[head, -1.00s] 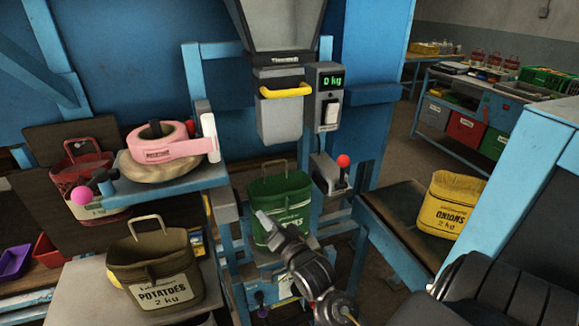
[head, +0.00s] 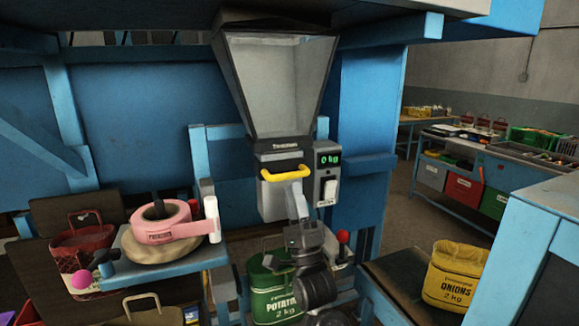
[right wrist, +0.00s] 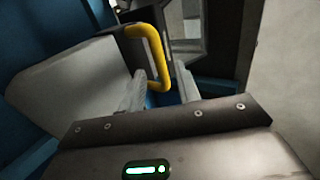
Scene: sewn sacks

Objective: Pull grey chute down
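The grey chute (head: 271,203) hangs under the hopper, with a yellow handle (head: 285,174) across its front. My right gripper (head: 298,198) is raised in front of the chute, its fingertips close under the right part of the handle. In the right wrist view, the handle (right wrist: 152,50) reaches down between the two finger tips (right wrist: 160,92), which stand apart. I cannot tell whether either finger touches it. The chute's grey side (right wrist: 65,85) fills the left of that view. My left gripper is not in view.
A green potato sack (head: 270,290) stands below the chute, partly behind my right arm. The scale display (head: 328,158) reads 0 kg. A red-knobbed lever (head: 343,237) is close to the right. A pink tape roll (head: 160,222) lies left; a yellow onion sack (head: 455,275) stands right.

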